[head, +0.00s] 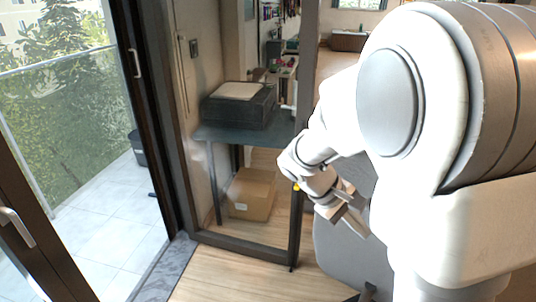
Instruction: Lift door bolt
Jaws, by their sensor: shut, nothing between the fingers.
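A glass door panel in a dark frame (300,160) stands left of my gripper. I cannot make out a door bolt with certainty. A silver lever handle (17,228) is on the brown door frame at the far left. A slim upright handle (135,63) is on the dark frame further right. My gripper (345,212) is shut and empty, to the right of the glass panel and apart from both handles. My large white arm hides much of the right side.
Behind the glass, a dark table (215,133) bears a black box-like device (238,106), with a cardboard box (251,194) beneath. A grey chair-like object (345,262) stands below my gripper. Wooden floor (225,278) is clear at the bottom centre. A tiled balcony (115,225) lies left.

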